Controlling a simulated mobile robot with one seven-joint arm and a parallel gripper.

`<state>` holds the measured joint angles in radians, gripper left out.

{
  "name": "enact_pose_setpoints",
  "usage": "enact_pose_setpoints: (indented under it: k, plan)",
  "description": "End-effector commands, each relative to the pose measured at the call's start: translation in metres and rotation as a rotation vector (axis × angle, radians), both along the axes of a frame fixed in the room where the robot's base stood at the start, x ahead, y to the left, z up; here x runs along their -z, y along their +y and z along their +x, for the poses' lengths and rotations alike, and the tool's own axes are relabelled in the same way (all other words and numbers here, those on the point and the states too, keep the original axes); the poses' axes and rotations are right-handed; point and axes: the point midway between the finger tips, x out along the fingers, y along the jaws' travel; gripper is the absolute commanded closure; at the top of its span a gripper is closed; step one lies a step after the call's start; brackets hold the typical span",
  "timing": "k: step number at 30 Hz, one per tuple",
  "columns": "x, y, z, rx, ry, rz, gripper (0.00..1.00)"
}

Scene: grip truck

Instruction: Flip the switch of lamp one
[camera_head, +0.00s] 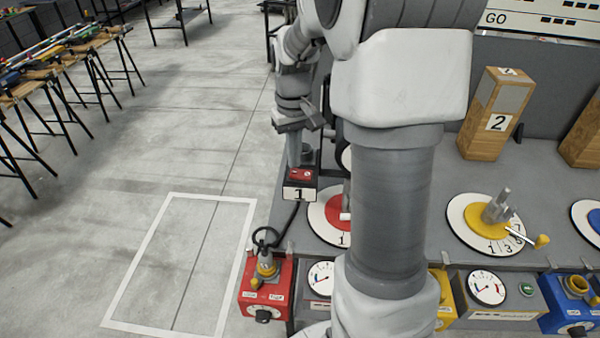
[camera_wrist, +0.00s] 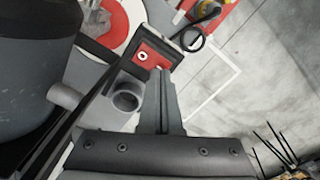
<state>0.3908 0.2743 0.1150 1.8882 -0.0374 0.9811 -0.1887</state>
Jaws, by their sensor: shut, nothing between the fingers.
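The red switch (camera_head: 300,174) sits on top of a small dark box with a white label "1" (camera_head: 298,193), at the left end of the grey console. In the wrist view the red switch (camera_wrist: 147,55) shows a light mark on its face and lies just beyond my fingertips. My gripper (camera_wrist: 161,72) is shut and empty, its fingers together and pointing at the switch's near right edge. I cannot tell whether they touch it. In the head view my wrist hangs over the box, and my arm hides part of the console.
A grey open-ended tube (camera_wrist: 126,98) is close beside my fingers. A red and white dial (camera_head: 322,222) lies right of the switch box. A red box with a cable (camera_head: 266,290) stands below. A wooden block marked 2 (camera_head: 492,115) is farther right.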

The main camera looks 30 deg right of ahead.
Motion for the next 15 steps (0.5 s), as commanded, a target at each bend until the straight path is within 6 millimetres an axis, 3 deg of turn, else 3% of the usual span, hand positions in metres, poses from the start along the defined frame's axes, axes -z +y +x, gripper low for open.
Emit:
enact_pose_setpoints:
  k: [15]
  plan:
    - [0.0043,0.0,0.0,0.0,0.0,0.0,1.0]
